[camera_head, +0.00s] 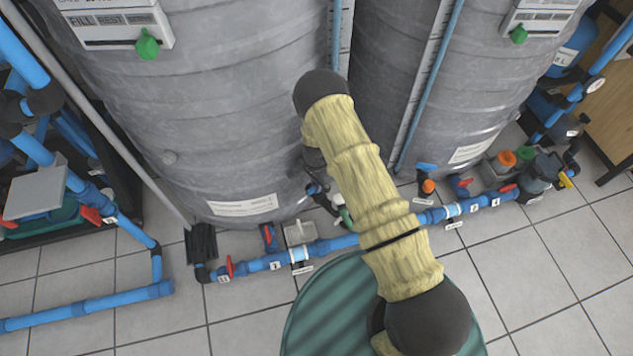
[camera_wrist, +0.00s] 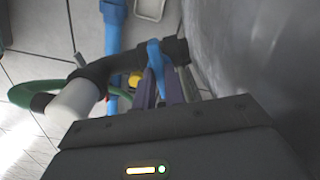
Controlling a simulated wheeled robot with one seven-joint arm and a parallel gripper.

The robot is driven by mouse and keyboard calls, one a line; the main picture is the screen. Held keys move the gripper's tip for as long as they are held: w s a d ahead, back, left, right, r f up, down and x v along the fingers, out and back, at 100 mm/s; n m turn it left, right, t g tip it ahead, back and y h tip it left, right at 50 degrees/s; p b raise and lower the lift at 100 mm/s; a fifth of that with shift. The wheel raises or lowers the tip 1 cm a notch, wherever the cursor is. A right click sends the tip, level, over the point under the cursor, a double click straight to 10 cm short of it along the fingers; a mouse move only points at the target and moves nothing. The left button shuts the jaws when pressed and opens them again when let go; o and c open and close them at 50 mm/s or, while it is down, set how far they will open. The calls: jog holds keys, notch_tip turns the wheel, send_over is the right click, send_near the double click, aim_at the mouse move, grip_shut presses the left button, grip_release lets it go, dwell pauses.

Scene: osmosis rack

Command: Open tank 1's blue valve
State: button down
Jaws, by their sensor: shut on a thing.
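The blue valve handle (camera_wrist: 155,54) sits on a dark fitting (camera_wrist: 177,50) against a grey tank wall in the wrist view. My gripper (camera_wrist: 160,83) is shut on the blue handle, with one finger on each side of it. The handle's lower end is hidden between the fingers. In the head view, the large grey left tank (camera_head: 220,130) stands behind my arm. My gripper (camera_head: 318,188) is near that tank's lower right base, and my arm hides most of the valve there.
A blue floor pipe (camera_head: 335,243) with red-handled valves runs along the tanks' front. A green ribbed lid (camera_head: 320,310) is below my arm. A green hose (camera_wrist: 45,92) and white pipe end (camera_wrist: 75,100) are left of the gripper. Another grey tank (camera_head: 450,90) stands right.

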jog(key=shift+n, duration=0.4)
jog(key=n+p, duration=0.1)
jog(key=n, duration=0.2)
jog(key=shift+n, duration=0.3)
jog(key=n+p, duration=0.1)
jog(key=n, duration=0.3)
jog(key=n+p, duration=0.1)
jog(key=n, duration=0.4)
jog(key=shift+n, duration=2.3)
jog(key=c, duration=1.5)
grip_release()
jog(key=shift+o, duration=0.2)
